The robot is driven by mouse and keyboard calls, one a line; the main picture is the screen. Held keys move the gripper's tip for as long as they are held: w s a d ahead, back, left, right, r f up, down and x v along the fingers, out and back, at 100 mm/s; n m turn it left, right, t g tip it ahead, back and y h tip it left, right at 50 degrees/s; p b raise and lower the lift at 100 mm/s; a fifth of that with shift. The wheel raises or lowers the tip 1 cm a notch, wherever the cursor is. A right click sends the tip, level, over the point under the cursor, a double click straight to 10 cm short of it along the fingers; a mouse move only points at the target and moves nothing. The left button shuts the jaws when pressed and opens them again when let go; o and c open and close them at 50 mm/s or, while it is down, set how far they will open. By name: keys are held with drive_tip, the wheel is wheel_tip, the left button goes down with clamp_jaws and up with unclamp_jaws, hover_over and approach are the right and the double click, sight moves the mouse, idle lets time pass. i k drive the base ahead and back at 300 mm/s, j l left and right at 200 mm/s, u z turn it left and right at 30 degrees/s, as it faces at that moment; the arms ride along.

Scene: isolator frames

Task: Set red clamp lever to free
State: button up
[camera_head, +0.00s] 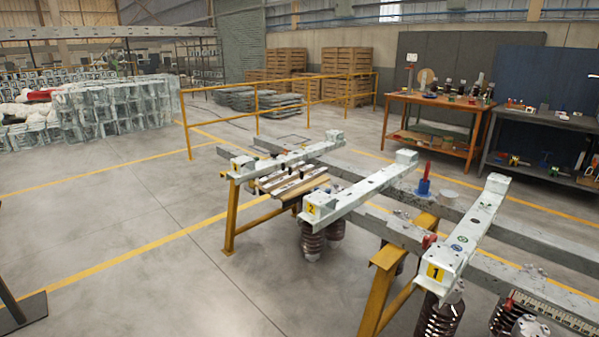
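A red upright handle (427,169) stands in a blue base (424,187) on the grey rail, between the beams labelled 2 and 1. A smaller red part (429,241) shows beside the beam labelled 1 (462,240). Another red part (508,303) sits low on the front rail at the right. I cannot tell which of these is the clamp lever, or its set position. My gripper is not in view.
Pale beams, including the one labelled 2 (350,199), lie across long rails on yellow trestles (385,270). Brown ribbed insulators (312,241) hang below. Yellow railing (257,110) and work tables (432,105) stand behind. The floor at left centre is clear.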

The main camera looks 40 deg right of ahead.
sight(428, 241)
drive_tip(key=i+l+z, duration=0.2)
drive_tip(key=i+z, duration=0.2)
drive_tip(key=i, duration=0.4)
drive_tip(key=i+z, duration=0.35)
drive_tip(key=i, duration=0.5)
